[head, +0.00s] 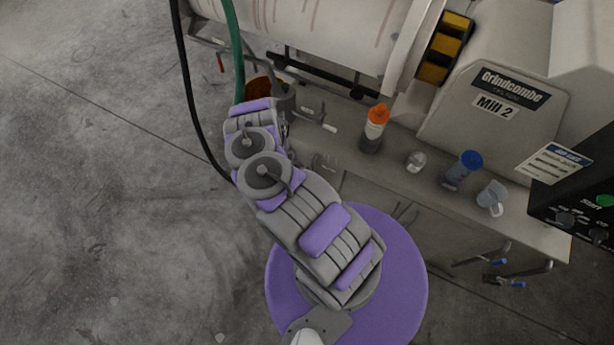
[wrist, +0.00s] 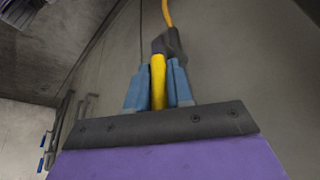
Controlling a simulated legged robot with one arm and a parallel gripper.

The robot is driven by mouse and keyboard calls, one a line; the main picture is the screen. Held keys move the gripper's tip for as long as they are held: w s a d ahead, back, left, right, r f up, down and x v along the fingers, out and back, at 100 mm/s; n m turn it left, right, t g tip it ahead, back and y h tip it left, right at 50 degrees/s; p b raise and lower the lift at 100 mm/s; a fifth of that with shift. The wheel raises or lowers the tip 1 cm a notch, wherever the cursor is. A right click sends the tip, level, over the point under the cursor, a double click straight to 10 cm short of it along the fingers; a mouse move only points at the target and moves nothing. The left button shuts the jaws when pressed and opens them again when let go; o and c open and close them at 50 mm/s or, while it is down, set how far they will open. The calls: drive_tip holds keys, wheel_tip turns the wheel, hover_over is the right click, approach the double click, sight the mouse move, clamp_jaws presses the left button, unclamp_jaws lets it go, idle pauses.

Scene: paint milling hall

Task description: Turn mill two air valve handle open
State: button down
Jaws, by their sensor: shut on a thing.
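In the wrist view, a yellow handle (wrist: 157,72) stands upright between the two blue fingers of my gripper (wrist: 159,88). My gripper is shut on it. A dark grey fitting (wrist: 170,44) sits at the handle's upper end, and a thin yellow-orange hose (wrist: 167,12) rises from it. In the head view, mill two (head: 510,100) carries a "Mill 2" plate at the upper right. My arm reaches up toward the left end of the bench there and hides my gripper and the handle. Whether the valve is open cannot be told.
On the bench (head: 400,185) stand an orange-capped bottle (head: 375,128), a blue-lidded jar (head: 463,170) and small clear containers (head: 491,197). A green hose (head: 235,50) and a black cable (head: 188,90) hang near my arm. Blue-handled tools (head: 503,281) hang at the bench front. Left floor is clear.

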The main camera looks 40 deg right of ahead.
drive_tip(key=shift+w+d, duration=0.1)
idle(0.4)
drive_tip(key=c, duration=1.1)
unclamp_jaws()
drive_tip(key=shift+r, duration=0.1)
drive_tip(key=v, duration=1.7)
drive_tip(key=shift+w+a+p, duration=0.15)
drive_tip(key=shift+a+p, duration=0.05)
drive_tip(key=shift+p, duration=0.1)
